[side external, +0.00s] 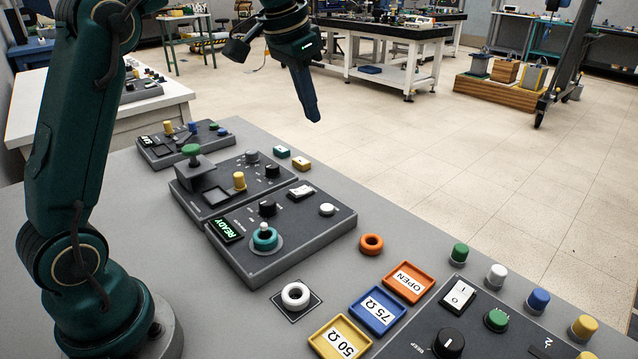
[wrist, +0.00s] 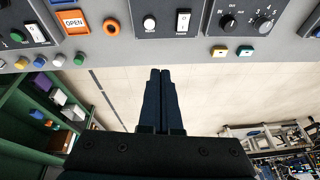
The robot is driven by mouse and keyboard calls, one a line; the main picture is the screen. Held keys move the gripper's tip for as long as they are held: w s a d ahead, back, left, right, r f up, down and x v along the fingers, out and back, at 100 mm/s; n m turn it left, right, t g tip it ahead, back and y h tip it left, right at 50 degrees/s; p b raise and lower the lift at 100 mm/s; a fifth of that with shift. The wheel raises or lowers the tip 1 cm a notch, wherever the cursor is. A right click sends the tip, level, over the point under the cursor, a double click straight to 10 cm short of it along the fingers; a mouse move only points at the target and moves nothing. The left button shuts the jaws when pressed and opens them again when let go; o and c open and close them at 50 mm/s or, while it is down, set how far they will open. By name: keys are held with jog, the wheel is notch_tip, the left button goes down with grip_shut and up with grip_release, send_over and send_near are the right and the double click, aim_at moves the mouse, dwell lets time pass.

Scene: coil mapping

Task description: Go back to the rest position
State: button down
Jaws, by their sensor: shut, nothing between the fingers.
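My gripper (side external: 312,115) hangs in the air past the far edge of the bench, with its fingers pointing down. In the wrist view my gripper (wrist: 160,72) shows its two dark fingers side by side, shut with nothing between them. A teal coil (side external: 265,238) sits around a post on the panel with the READY display. A white coil (side external: 296,296) lies on a dark square pad. An orange coil (side external: 371,244) lies on the bench beside that panel, and it also shows in the wrist view (wrist: 111,27). My gripper is clear of all of them.
An orange OPEN tray (side external: 428,290), a blue 75 Ω tray (side external: 395,322) and a yellow 50 Ω tray (side external: 326,356) stand in a row at the front. Panels with knobs and switches cover much of the grey bench (side external: 150,240). Open floor (side external: 470,170) lies beyond it.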

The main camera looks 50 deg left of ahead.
jog(key=s+d+r+t, duration=0.1)
jog(key=s+d+r, duration=0.25)
jog(key=s, duration=0.35)
jog(key=s+d+f, duration=0.2)
jog(key=s+f, duration=0.3)
jog(key=s, duration=0.2)
jog(key=s+d+f+n, duration=0.1)
jog(key=s+d+f, duration=0.1)
jog(key=s+f, duration=0.3)
jog(key=shift+s+d+f+t, duration=0.25)
jog(key=shift+s+t, duration=0.15)
jog(key=shift+s, duration=0.55)
